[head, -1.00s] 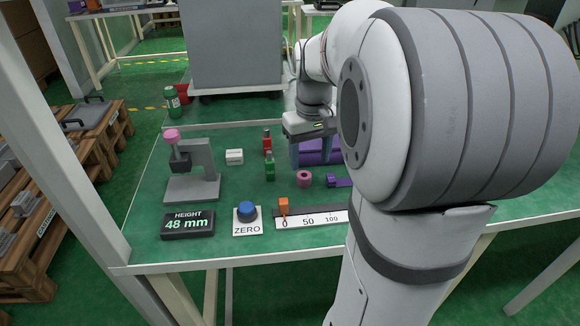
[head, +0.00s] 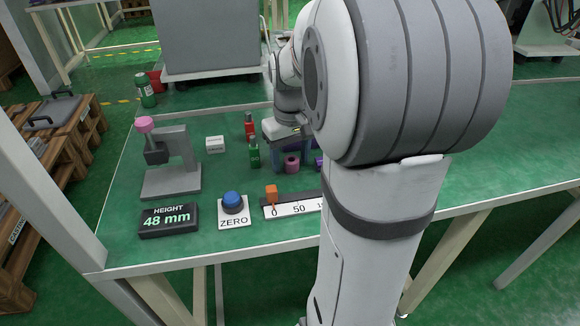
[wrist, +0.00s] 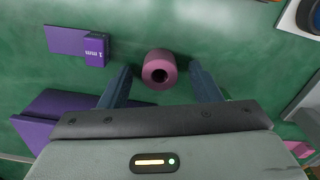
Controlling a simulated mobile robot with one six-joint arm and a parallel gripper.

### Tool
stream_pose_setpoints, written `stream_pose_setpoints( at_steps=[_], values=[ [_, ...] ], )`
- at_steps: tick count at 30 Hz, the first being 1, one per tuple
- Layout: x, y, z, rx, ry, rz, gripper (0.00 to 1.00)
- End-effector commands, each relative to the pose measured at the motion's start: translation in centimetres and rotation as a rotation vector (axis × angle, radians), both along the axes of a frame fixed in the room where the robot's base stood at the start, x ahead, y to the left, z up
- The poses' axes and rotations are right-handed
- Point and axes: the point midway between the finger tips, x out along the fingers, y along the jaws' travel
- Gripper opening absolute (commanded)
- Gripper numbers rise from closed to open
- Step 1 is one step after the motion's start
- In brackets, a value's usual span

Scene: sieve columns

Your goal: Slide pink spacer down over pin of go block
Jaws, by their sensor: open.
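The pink spacer (head: 292,163) is a short ring standing on the green table. In the wrist view the spacer (wrist: 160,70) shows its dark hole, between and slightly beyond my two fingers. My gripper (wrist: 160,80) is open and empty, with a gap on both sides of the spacer. In the head view my gripper (head: 290,149) is low over the spacer, partly hidden by my arm. A green block (head: 254,154) stands left of the spacer, with a red block (head: 250,126) behind it. I cannot tell for sure which is the go block; no pin shows clearly.
A purple piece marked 1 mm (wrist: 78,43) lies beside the spacer. A grey gauge stand (head: 172,180) with a pink knob (head: 145,123) is at left. The height display (head: 168,220), blue ZERO button (head: 232,202) and scale (head: 290,208) line the front.

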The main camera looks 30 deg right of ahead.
Motion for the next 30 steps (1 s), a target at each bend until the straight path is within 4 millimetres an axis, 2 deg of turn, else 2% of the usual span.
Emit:
stream_pose_setpoints(
  at_steps=[3,20,26,30],
  values=[
    [0.0,0.0,0.1,0.0,0.0,0.001,0.55],
    [0.0,0.1,0.1,0.0,0.0,0.002,0.1],
    [0.0,0.1,0.2,0.0,0.0,0.003,0.1],
    [0.0,0.1,1.3,-0.001,-0.002,0.003,0.1]
  ],
)
